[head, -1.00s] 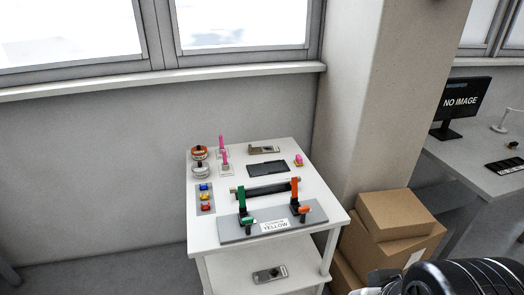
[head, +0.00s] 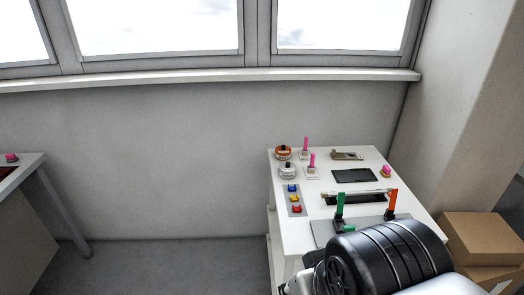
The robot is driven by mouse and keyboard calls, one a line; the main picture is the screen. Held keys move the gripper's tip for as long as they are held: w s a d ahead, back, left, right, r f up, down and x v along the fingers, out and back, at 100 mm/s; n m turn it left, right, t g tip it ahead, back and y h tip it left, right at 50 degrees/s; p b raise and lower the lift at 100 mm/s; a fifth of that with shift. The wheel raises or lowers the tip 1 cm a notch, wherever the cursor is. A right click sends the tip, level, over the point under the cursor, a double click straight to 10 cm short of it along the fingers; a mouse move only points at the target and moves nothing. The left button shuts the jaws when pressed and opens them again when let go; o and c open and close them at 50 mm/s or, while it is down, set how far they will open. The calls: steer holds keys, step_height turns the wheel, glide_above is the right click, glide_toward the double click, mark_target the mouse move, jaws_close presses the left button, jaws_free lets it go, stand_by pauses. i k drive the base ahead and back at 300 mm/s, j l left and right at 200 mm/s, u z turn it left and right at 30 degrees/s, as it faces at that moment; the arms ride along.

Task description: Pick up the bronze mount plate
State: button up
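The bronze mount plate (head: 346,155) lies flat at the back of the white table's top, near the wall. It is a small, dull bronze-tan piece with a darker detail on it. Nothing touches it from above. My gripper's fingers do not show in the head view.
The white table (head: 257,228) also carries a dark pad (head: 354,176), pink pegs (head: 312,161), round parts (head: 287,171), coloured buttons (head: 295,199) and a fixture with a green clamp (head: 340,208) and an orange clamp (head: 392,201). Cardboard boxes (head: 482,237) stand right. Floor (head: 170,268) is clear left.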

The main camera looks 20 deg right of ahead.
mark_target(345, 156)
steer(key=i+j+u, duration=0.95)
steer(key=i+l+z, duration=0.15)
steer(key=i+z, duration=0.6)
steer(key=z, duration=0.15)
steer(key=i+j+z, duration=0.1)
steer(key=i+z, duration=0.35)
steer(key=i+j+z, duration=0.25)
steer(key=z, duration=0.2)
steer(key=i+l+z, duration=0.15)
steer(key=z, duration=0.3)
steer(key=i+z, duration=0.65)
steer(key=z, duration=0.25)
steer(key=i+j+z, duration=0.1)
steer(key=i+z, duration=0.15)
steer(key=z, duration=0.2)
